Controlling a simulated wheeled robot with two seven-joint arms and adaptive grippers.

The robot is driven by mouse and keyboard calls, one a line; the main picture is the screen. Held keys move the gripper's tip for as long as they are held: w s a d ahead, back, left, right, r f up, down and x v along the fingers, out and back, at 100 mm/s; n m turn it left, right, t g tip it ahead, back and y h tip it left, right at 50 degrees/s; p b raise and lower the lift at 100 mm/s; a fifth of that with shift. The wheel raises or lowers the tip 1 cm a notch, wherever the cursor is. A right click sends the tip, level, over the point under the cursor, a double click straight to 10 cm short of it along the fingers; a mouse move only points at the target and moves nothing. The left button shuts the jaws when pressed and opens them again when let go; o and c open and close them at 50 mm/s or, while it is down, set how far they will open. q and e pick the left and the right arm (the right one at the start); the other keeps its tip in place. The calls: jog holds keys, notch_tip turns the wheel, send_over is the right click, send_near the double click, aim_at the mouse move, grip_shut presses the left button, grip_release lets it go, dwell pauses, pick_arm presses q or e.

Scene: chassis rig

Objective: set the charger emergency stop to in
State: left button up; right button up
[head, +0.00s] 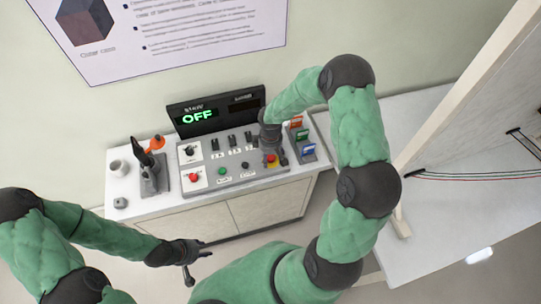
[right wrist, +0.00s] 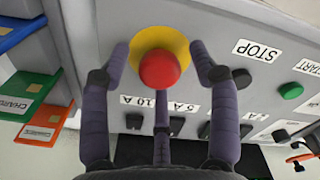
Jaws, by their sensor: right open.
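The emergency stop, a red mushroom button on a round yellow plate, sits at the right end of the grey control panel (head: 232,178) in the head view. In the right wrist view the red button (right wrist: 159,70) is large and central, with the yellow plate (right wrist: 158,40) behind it. My right gripper (head: 272,152) is open, its fingers spread around the button, one on each side and one below in the wrist view. I cannot tell whether they touch it or whether the button is in or out. My left gripper (head: 190,258) hangs empty and spread, low in front of the cabinet.
A display reading OFF (head: 199,117) stands behind the panel. Another red button (head: 194,177) and a green one (head: 222,171) are further left. Coloured card holders (head: 302,135) stand to the right.

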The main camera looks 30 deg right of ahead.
aim_at(271, 157)
jog(key=shift+r, duration=0.15)
notch_tip(271, 157, up, 12)
dwell(0.4)
jog(key=shift+f, duration=0.2)
dwell(0.3)
